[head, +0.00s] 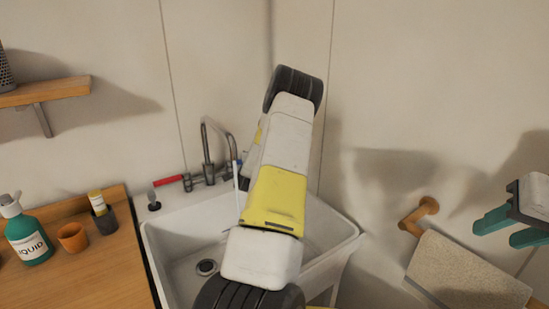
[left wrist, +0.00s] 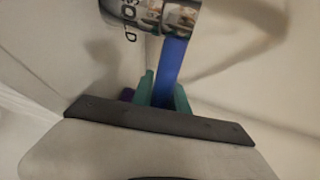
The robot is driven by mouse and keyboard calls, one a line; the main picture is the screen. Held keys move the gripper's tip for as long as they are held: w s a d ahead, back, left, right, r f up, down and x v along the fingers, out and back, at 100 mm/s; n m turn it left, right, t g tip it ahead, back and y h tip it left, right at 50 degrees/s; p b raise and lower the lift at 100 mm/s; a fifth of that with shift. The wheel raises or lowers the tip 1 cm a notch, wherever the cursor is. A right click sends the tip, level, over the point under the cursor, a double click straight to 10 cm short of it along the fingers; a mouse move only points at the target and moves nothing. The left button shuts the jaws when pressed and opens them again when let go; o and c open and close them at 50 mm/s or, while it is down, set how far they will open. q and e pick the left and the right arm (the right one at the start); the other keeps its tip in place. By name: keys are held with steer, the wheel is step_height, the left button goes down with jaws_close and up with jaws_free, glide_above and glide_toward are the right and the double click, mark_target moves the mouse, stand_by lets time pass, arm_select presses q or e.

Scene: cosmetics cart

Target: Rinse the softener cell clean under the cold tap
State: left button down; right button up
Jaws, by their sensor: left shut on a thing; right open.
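The chrome cold tap body (left wrist: 150,12), marked with part of the word COLD, shows at the top of the left wrist view. My left gripper (left wrist: 163,92) is shut on its blue lever (left wrist: 172,65). In the head view my left arm hides most of this gripper. The curved spout (head: 207,145) stands over the white sink (head: 180,232), left of the arm. A thin pale streak shows beside the arm; I cannot tell if it is water. My right gripper (head: 511,230) is open and empty at the right edge. I cannot make out the softener cell.
A red tap lever (head: 168,181) sticks out left of the spout. A wooden counter (head: 105,275) holds a green LIQUID bottle (head: 29,238), an orange cup (head: 72,237) and a dark cup (head: 104,220). A towel (head: 465,272) hangs from a wooden rail at right.

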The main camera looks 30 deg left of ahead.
arm_select(q)
steer(key=shift+s+d+f+h, duration=0.1)
steer(key=shift+h, duration=0.2)
steer(key=c, duration=1.3)
jaws_free()
steer(key=v, duration=0.7)
steer(key=shift+s+d, duration=0.2)
steer(key=shift+s, duration=0.15)
